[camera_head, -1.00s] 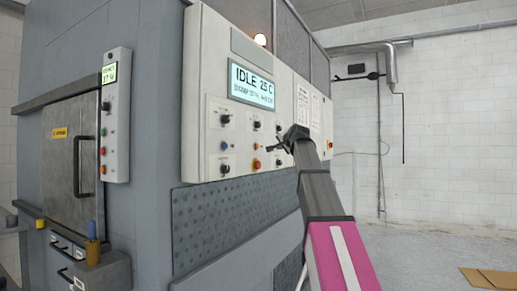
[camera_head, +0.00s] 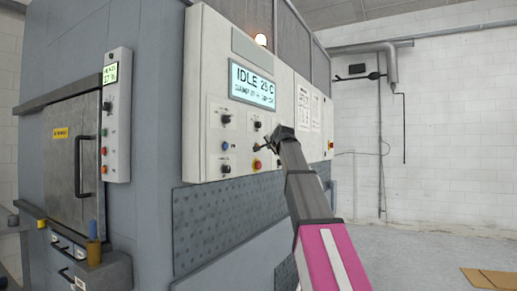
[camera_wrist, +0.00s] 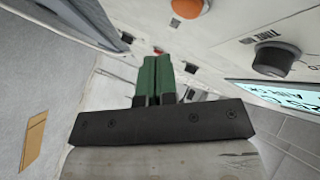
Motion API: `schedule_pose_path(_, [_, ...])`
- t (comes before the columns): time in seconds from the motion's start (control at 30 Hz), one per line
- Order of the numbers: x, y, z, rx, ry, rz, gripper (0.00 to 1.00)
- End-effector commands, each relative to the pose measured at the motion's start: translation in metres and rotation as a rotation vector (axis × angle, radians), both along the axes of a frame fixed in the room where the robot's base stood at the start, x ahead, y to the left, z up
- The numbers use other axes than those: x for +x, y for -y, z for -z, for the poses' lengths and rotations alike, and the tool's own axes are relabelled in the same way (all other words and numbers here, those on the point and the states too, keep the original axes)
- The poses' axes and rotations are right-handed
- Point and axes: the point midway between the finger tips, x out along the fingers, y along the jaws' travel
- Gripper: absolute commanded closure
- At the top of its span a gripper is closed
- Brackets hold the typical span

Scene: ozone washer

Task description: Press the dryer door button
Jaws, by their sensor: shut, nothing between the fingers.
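I cannot read which button is the dryer door's. My gripper (camera_head: 261,147) is in front of the panel's lower right controls, above and beside the red stop button, and hides some controls. In the wrist view, the green fingers (camera_wrist: 157,75) are together with nothing between them. An orange button (camera_wrist: 190,8) and a black knob (camera_wrist: 275,60) show near them. Contact cannot be told.
A narrow side panel (camera_head: 117,120) with a small display and several coloured buttons stands beside a grey door (camera_head: 72,150) at left. A perforated plate (camera_head: 230,215) lies below the panel. Floor at right is clear except for flat cardboard (camera_head: 490,279).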

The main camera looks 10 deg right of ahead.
Motion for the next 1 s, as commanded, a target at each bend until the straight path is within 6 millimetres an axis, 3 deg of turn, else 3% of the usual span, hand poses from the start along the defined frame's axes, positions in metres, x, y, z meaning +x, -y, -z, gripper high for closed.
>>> schedule_pose_path(0.3, [0.013, -0.017, 0.000, 0.000, -0.001, -0.001, 1.00])
schedule_pose_path(1.0, [0.013, -0.018, 0.000, 0.000, 0.000, 0.000, 1.00])
